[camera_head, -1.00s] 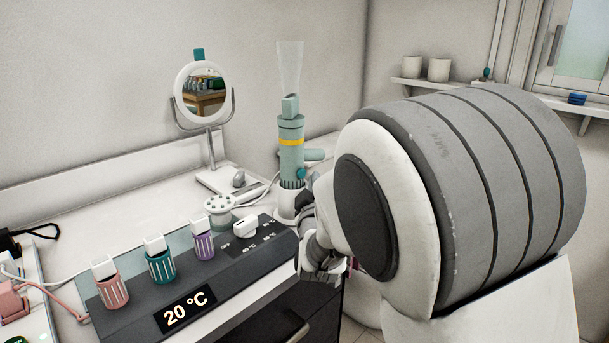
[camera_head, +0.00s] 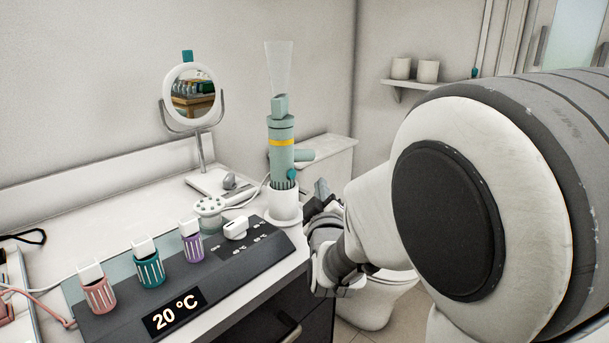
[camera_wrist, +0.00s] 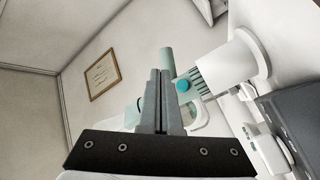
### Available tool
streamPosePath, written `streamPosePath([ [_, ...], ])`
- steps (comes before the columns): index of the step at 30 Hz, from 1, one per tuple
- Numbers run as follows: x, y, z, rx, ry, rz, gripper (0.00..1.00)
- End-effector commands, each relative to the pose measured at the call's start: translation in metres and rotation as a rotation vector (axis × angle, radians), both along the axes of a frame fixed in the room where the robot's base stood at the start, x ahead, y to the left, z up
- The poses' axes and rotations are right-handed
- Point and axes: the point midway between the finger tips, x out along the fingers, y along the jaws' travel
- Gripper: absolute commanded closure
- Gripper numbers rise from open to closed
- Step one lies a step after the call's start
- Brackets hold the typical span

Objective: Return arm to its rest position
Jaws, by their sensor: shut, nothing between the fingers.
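My gripper (camera_head: 322,192) is beside the right edge of the vanity in the head view, just right of the white cup (camera_head: 284,205) that holds the green hair dryer (camera_head: 281,145). In the wrist view my gripper (camera_wrist: 160,74) has its two fingers pressed together with nothing between them. The dryer's teal knob (camera_wrist: 183,85) and the white cup (camera_wrist: 225,66) show just right of the fingers, apart from them as far as I can tell. My arm fills the right of the head view and hides part of the room.
A round mirror (camera_head: 191,95) stands at the back of the vanity. A dark panel (camera_head: 235,262) reading 20 °C lies in front, with pink (camera_head: 100,295), teal (camera_head: 151,271) and purple (camera_head: 193,247) holders. A toilet (camera_head: 367,303) stands right of the vanity. A shelf (camera_head: 425,83) is behind.

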Motion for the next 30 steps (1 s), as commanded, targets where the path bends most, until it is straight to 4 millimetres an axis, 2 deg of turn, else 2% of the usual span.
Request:
streamPosePath([
  [7, -0.001, -0.007, 0.001, 0.035, 0.037, 0.001, 1.0],
  [11, -0.009, -0.024, 0.0, 0.133, 0.153, 0.006, 1.0],
  [14, -0.023, -0.04, -0.002, 0.233, 0.274, 0.009, 1.0],
  [17, -0.042, -0.055, -0.004, 0.326, 0.396, 0.004, 1.0],
  [23, -0.096, -0.082, -0.009, 0.478, 0.625, -0.038, 1.0],
  [30, -0.18, -0.115, -0.02, 0.608, 0.869, -0.174, 1.0],
])
